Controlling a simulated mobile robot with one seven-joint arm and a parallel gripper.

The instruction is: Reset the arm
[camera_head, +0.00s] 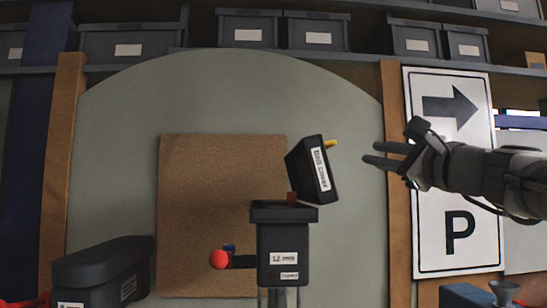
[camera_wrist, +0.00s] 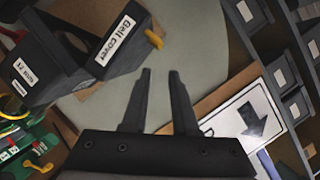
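My gripper (camera_head: 378,157) reaches in from the right in the head view, its two dark fingers apart with nothing between them. In the wrist view the fingers (camera_wrist: 160,72) are also spread and empty. To the left of the fingertips, and apart from them, is a dark box with a white label reading "Bell cover" (camera_head: 305,165). A yellow piece (camera_head: 331,144) sticks out of its upper right side. The box is tilted above a dark labelled housing (camera_head: 282,255). The box also shows in the wrist view (camera_wrist: 88,22) at the upper left.
A parking sign with an arrow (camera_head: 447,130) stands behind my arm at the right. A cork board (camera_head: 200,190) is behind the housing. A red ball (camera_head: 220,259) sits left of the housing. A dark case (camera_head: 105,272) is at lower left. Grey bins (camera_head: 249,28) line the top shelf.

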